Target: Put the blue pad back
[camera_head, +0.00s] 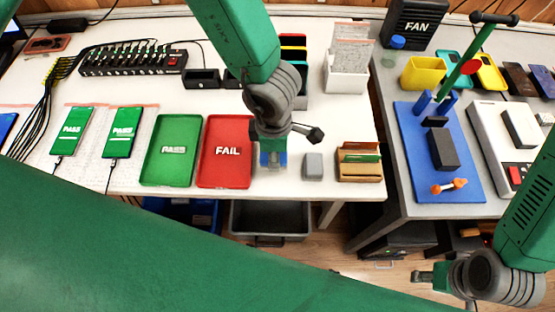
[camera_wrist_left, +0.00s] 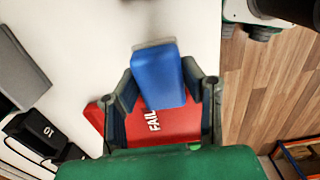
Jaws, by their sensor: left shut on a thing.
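The blue pad (camera_wrist_left: 160,72) is a small block between the fingers of my left gripper (camera_head: 272,160). In the head view only slivers of the blue pad (camera_head: 282,159) show beside the fingers. The left gripper points down just right of the red FAIL tray (camera_head: 226,178), near the table's front edge. In the left wrist view the FAIL tray (camera_wrist_left: 178,128) shows behind the pad. I cannot tell whether the pad touches the table. My right gripper (camera_head: 432,277) is at the lower right, over the floor and apart from the tables; its fingers are unclear.
A grey block (camera_head: 313,166) and a wooden card holder (camera_head: 360,164) stand right of the left gripper. The green PASS tray (camera_head: 172,177) and two phones lie to the left.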

